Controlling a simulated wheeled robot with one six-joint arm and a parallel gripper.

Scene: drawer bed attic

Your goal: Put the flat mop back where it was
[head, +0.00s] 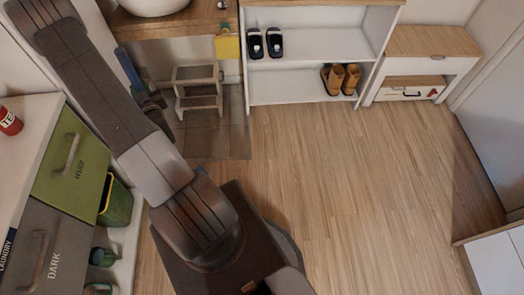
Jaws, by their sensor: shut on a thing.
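My gripper is outside the head view; only my arm shows, rising from the bottom middle to the top left corner. I cannot make out the flat mop for certain. A long blue and dark object (129,69) stands upright at the left, partly hidden behind my arm, and I cannot tell what it is.
A white shelf (290,82) holds dark shoes (265,43) and brown boots (340,78). A step stool (197,88) and a wood-topped cabinet (432,42) flank it. Green and grey laundry drawers (70,165) and a green bin (116,206) are left. The middle floor (340,190) is clear.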

